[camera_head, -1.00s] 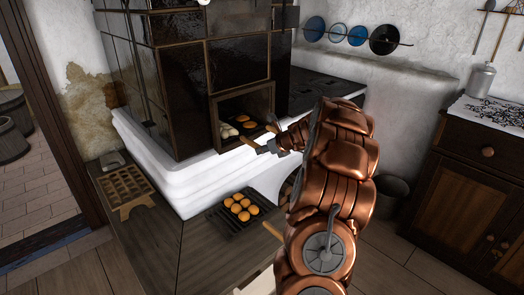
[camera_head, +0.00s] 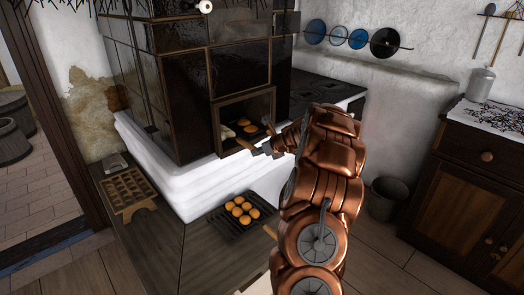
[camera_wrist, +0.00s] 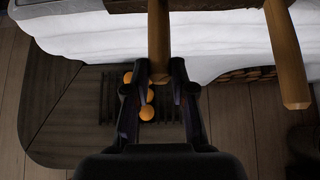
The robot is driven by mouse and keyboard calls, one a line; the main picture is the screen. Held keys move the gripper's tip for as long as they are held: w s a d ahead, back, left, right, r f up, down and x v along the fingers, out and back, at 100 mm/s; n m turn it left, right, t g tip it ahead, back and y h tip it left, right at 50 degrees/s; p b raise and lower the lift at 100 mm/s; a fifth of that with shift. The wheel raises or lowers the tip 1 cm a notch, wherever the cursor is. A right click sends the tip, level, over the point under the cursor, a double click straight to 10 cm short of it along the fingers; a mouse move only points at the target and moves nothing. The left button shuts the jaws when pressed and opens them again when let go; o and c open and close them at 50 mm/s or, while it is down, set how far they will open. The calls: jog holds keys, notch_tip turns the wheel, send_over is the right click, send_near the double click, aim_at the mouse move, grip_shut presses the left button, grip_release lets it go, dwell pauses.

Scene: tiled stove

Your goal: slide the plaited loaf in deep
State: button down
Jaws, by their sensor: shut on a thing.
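The oven opening (camera_head: 246,108) is in the dark tiled stove. A pale shape (camera_head: 229,132), probably the plaited loaf, lies inside at the left, small and partly hidden. My gripper (camera_head: 270,148) is just outside the mouth. In the wrist view my gripper (camera_wrist: 160,80) is shut on a wooden handle (camera_wrist: 158,40), which runs forward, away from me, toward the stove. The handle's far end is out of that view. The wrist view does not show the loaf.
Golden buns (camera_head: 249,129) lie inside the oven, right of the pale shape. More buns (camera_head: 241,207) sit on a dark rack below the white ledge (camera_head: 190,185). A second wooden handle (camera_wrist: 287,55) is right of mine in the wrist view. A wooden mould tray (camera_head: 129,190) is at left.

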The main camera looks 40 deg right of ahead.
aim_at(249, 144)
jog(key=shift+w+p, duration=2.85)
jog(key=shift+w, duration=0.55)
jog(key=c, duration=0.9)
grip_release()
jog(key=v, duration=1.2)
